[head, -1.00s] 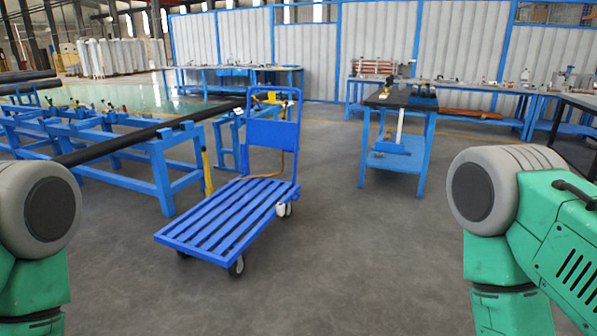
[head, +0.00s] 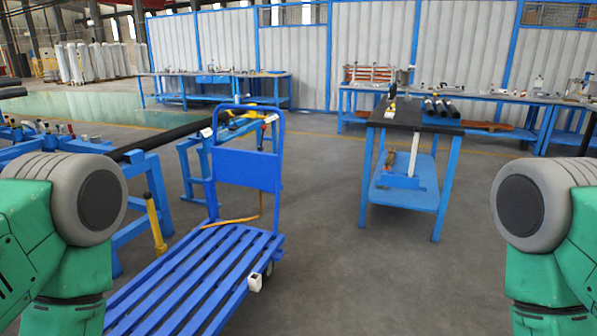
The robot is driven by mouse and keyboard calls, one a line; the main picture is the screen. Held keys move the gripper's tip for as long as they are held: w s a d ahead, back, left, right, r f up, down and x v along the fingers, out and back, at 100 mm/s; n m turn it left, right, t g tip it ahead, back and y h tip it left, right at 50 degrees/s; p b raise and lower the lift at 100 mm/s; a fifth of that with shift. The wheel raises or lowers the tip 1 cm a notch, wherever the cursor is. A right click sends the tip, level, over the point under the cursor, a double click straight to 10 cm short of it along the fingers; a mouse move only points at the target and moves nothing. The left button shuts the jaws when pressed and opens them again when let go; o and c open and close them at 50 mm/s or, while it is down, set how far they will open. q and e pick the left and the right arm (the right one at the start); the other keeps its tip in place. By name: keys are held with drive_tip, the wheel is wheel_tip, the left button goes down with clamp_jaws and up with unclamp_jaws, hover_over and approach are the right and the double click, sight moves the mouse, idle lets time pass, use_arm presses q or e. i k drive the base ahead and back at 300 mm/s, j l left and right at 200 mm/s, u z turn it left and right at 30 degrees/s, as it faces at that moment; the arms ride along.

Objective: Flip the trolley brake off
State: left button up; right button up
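The blue trolley (head: 205,277) stands on the floor ahead, left of centre in the head view. It has a slatted flat deck and an upright handle frame with a blue panel (head: 247,169). A small white part (head: 255,283), possibly the brake, sits at the deck's right edge by a dark wheel. Its position as on or off cannot be told. The deck's near end is cut off by the picture's lower edge. Parts of my two green and grey arms show at the left and right edges. Neither gripper is in view.
A blue rack with a long dark pipe (head: 165,136) stands left of the trolley, with a yellow post (head: 155,222) beside it. A blue workbench (head: 413,122) stands ahead to the right. Grey floor (head: 345,270) between trolley and right arm is clear.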

sight(264, 127)
drive_tip(key=i+l+u, duration=0.15)
drive_tip(key=i, duration=0.55)
drive_tip(key=i+l+u, duration=0.2)
drive_tip(key=i, duration=0.5)
drive_tip(key=i+l, duration=0.3)
drive_tip(key=i, duration=0.2)
drive_tip(key=i+l+z, duration=0.15)
drive_tip(key=i, duration=0.35)
drive_tip(key=i+l, duration=0.35)
drive_tip(key=i, duration=0.2)
drive_tip(key=i+l+z, duration=0.1)
drive_tip(key=i, duration=0.4)
drive_tip(key=l, duration=0.1)
